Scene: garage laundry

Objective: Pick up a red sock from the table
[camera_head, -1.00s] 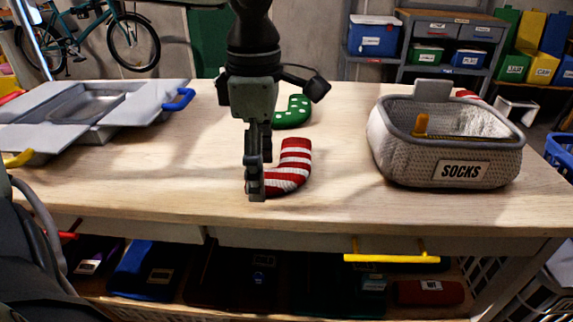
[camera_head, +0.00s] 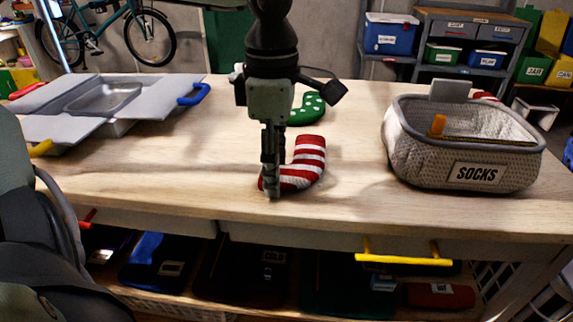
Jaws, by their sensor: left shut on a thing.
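A red sock with white stripes (camera_head: 309,160) lies on the wooden table (camera_head: 200,180) near its front edge. My left gripper (camera_head: 271,190) points down at the toe end of the sock, its fingers shut on it. The sock still appears to rest on the tabletop. The fingers overlap one another in this view and hide part of the toe. My right gripper is not in view.
A green sock with white dots (camera_head: 308,108) lies behind the red one. A grey woven basket labelled SOCKS (camera_head: 430,165) stands at the right. A grey open box with flaps (camera_head: 68,128) stands at the left. A yellow-handled drawer (camera_head: 405,258) is below the table's front edge.

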